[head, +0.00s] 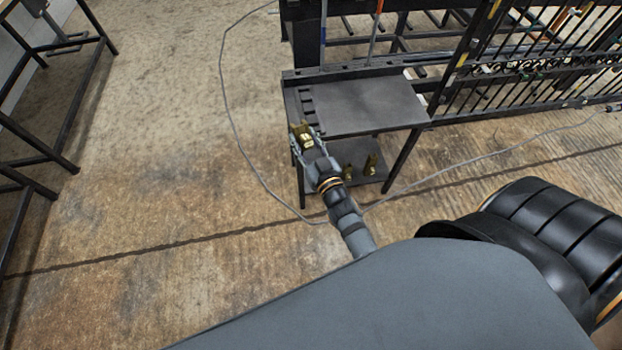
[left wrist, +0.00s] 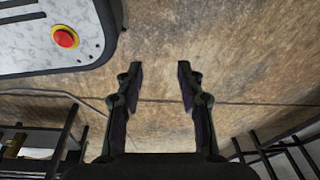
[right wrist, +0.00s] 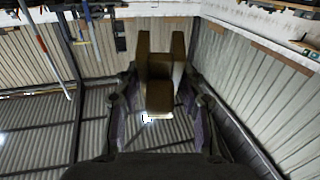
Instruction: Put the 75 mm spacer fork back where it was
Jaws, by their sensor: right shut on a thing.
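A brass two-pronged spacer fork (right wrist: 160,92) is held between the fingers of my right gripper (right wrist: 162,100), prongs pointing away from the wrist. In the head view the fork (head: 301,131) is at the left front edge of the small dark table, near the slotted strip (head: 306,103). I cannot tell whether it touches the table. A small pale label shows on it, but its size cannot be read. Two other brass pieces (head: 371,163) (head: 347,171) stand on the lower shelf. My left gripper (left wrist: 160,70) is open and empty over bare floor, away from the table.
The small dark table (head: 370,101) has a bare top. A black barred gate (head: 530,60) stands behind and right of it. A thin grey cable (head: 226,100) curves over the floor. Black frames (head: 60,110) stand at the left. A red button (left wrist: 65,37) shows in the left wrist view.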

